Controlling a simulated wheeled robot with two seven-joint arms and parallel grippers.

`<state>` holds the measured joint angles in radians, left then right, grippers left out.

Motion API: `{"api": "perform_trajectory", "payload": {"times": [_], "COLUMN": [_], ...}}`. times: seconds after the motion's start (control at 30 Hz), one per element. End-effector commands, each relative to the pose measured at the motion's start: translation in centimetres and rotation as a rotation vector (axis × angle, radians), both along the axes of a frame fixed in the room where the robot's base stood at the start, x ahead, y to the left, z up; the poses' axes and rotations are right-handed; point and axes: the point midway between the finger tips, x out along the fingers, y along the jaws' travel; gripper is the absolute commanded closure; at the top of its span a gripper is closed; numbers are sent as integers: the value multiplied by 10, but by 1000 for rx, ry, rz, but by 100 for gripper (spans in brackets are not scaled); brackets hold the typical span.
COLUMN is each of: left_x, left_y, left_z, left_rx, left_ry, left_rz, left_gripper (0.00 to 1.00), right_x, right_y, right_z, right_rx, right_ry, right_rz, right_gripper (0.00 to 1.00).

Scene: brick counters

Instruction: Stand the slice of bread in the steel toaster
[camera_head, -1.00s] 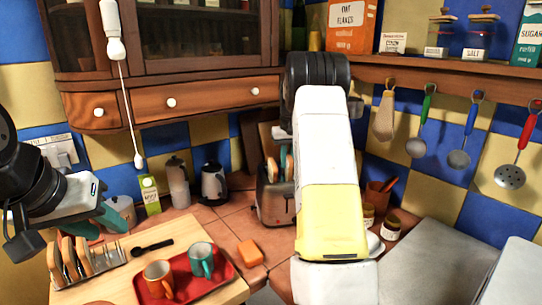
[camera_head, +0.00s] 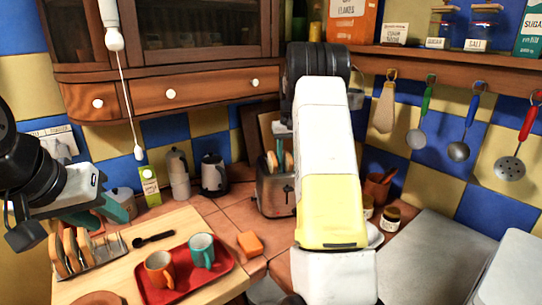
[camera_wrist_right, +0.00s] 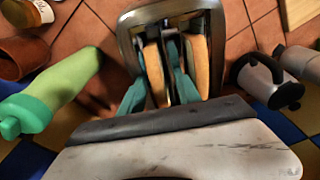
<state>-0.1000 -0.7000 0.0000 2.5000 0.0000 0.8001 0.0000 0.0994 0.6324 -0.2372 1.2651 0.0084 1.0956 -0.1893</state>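The steel toaster (camera_head: 273,192) stands at the back of the counter, partly behind my right arm. In the right wrist view, the toaster (camera_wrist_right: 127,40) holds two bread slices upright in its slots. My right gripper (camera_wrist_right: 157,72) reaches down into the toaster. Its teal fingers stand either side of the left slice of bread (camera_wrist_right: 155,72), with a dark gap between the slice and the right finger. The other slice (camera_wrist_right: 199,62) is outside the right finger. My left gripper (camera_head: 112,217) seems open and empty above the left counter. A toast rack (camera_head: 108,257) holds several slices.
A red tray (camera_head: 208,281) with an orange mug (camera_head: 159,269) and a teal mug (camera_head: 201,250) lies on the wooden board (camera_head: 185,222). An orange block (camera_head: 250,243), a milk carton (camera_head: 150,186) and a kettle (camera_head: 213,176) are nearby. Utensils hang at right.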

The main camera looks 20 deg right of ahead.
Motion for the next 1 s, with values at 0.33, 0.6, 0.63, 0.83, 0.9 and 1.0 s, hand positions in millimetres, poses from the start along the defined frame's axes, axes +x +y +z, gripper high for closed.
{"api": "perform_trajectory", "payload": {"times": [0.33,0.6,0.63,0.83,0.9,1.0], "left_x": [0,0,0,0,0,0], "left_y": [0,0,0,0,0,0], "left_z": [0,0,0,0,0,0], "left_rx": [0,0,0,0,0,0], "left_ry": [0,0,0,0,0,0], "left_rz": [0,0,0,0,0,0], "left_gripper": [64,64,64,64,64,64], "right_x": [-4,-8,-9,-9,-9,-9], "right_y": [1,1,1,1,1,1], "right_z": [44,75,76,77,77,77], "right_rx": [0,0,0,0,0,0], "right_ry": [-3,-1,0,0,0,0], "right_rz": [0,1,0,0,0,0], "right_gripper": [61,61,61,61,61,61]}}
